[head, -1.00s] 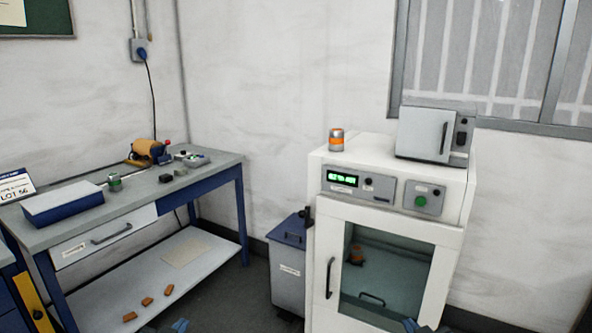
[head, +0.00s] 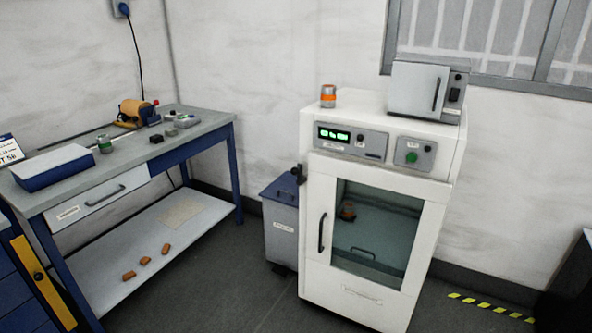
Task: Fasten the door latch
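A white cabinet (head: 320,276) with a glass-windowed door stands right of centre. Its door looks closed, with a dark vertical handle (head: 322,232) on the left side. A small dark fitting that may be the latch (head: 298,174) sticks out at the cabinet's upper left edge; its position is too small to tell. Neither of my grippers is in view.
A grey lidded bin (head: 281,225) stands close against the cabinet's left side. A blue-legged workbench (head: 190,136) is on the left. A small grey oven (head: 419,90) and an orange-banded jar (head: 328,96) sit on the cabinet. Floor in front is clear, with yellow-black tape (head: 490,307) at right.

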